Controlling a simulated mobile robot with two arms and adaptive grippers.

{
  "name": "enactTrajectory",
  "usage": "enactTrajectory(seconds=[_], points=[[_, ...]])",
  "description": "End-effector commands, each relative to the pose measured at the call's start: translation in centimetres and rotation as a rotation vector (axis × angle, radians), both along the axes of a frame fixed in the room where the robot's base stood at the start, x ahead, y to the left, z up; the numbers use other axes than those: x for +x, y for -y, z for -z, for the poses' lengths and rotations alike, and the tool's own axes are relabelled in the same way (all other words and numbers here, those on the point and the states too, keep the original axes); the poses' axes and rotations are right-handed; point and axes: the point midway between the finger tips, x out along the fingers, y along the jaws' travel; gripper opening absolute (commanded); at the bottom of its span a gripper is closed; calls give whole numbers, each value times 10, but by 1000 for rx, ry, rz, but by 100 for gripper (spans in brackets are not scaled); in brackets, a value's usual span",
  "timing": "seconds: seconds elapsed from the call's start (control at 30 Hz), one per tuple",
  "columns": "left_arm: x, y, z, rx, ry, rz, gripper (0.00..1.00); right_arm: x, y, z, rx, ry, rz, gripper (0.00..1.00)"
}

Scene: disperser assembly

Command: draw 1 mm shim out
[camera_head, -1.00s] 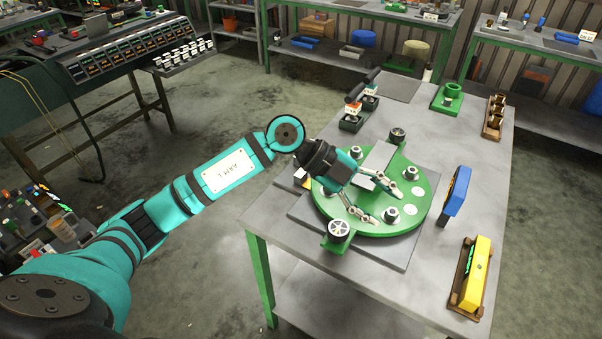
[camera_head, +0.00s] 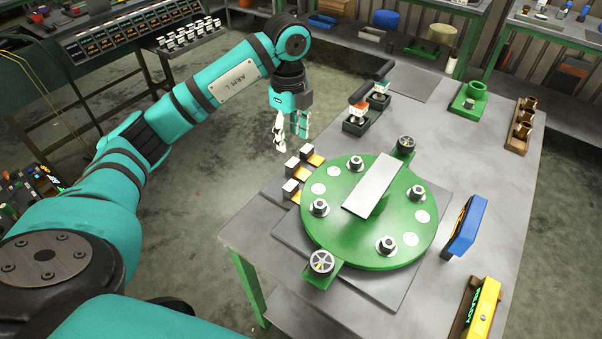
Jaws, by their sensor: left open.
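Three small pale blocks with orange-gold strips stand in a row at the table's left edge: a far one (camera_head: 306,151), a middle one (camera_head: 292,166) and a near one (camera_head: 291,188). They look like the shim holders, but I cannot read any thickness, so I cannot tell which is 1 mm. My left gripper (camera_head: 291,141) points down, open and empty, just beyond the far block and apart from it. My right gripper is not in view.
A round green plate (camera_head: 340,245) with several studs and a flat grey bar (camera_head: 372,186) stands beside the blocks. Black-handled tools (camera_head: 360,112) stand behind. A blue device (camera_head: 466,227) and a yellow one (camera_head: 484,308) stand at the right.

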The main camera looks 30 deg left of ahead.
Motion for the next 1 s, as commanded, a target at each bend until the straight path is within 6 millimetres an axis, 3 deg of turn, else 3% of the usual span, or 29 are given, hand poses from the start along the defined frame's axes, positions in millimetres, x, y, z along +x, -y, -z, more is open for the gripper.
enactTrajectory(seconds=[0.17, 0.3, 0.43, 0.57, 0.8, 1.0], points=[[-1, -1, 17, 3, -7, -3, 48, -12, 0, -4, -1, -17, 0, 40], [-2, -1, 45, 2, -8, -3, 48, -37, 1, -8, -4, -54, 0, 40], [-2, -1, 74, 2, -9, -2, 48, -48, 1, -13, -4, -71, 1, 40], [-2, 0, 102, 1, -7, -2, 48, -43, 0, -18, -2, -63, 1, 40], [-3, 0, 148, 1, -6, 0, 48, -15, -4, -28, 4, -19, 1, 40], [-2, 0, 169, 0, -4, -1, 48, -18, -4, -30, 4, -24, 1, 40]])
